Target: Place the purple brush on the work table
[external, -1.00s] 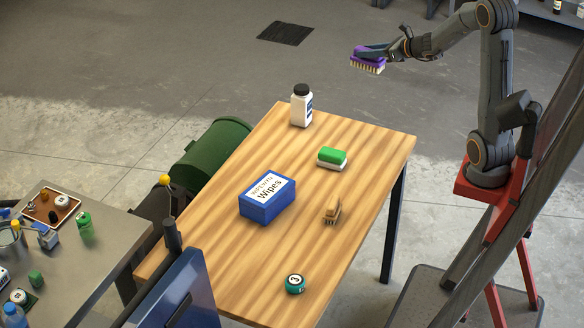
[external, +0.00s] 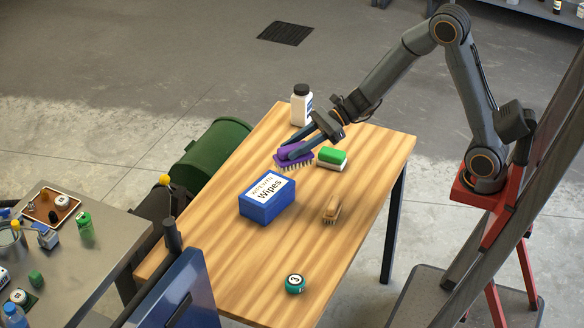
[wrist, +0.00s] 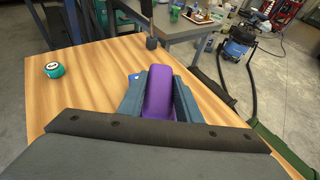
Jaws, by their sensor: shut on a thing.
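The purple brush (external: 294,155) is held in my gripper (external: 297,146), bristles down, over the far part of the wooden work table (external: 255,290). I cannot tell whether the bristles touch the table. In the external view it lies left of a green and white block and behind the blue wipes box. In the wrist view the purple back of the brush (wrist: 158,95) sits between the two fingers of my gripper (wrist: 160,98), which are shut on it. The wooden table top (wrist: 95,80) spreads out around it there.
The table's near middle is clear.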

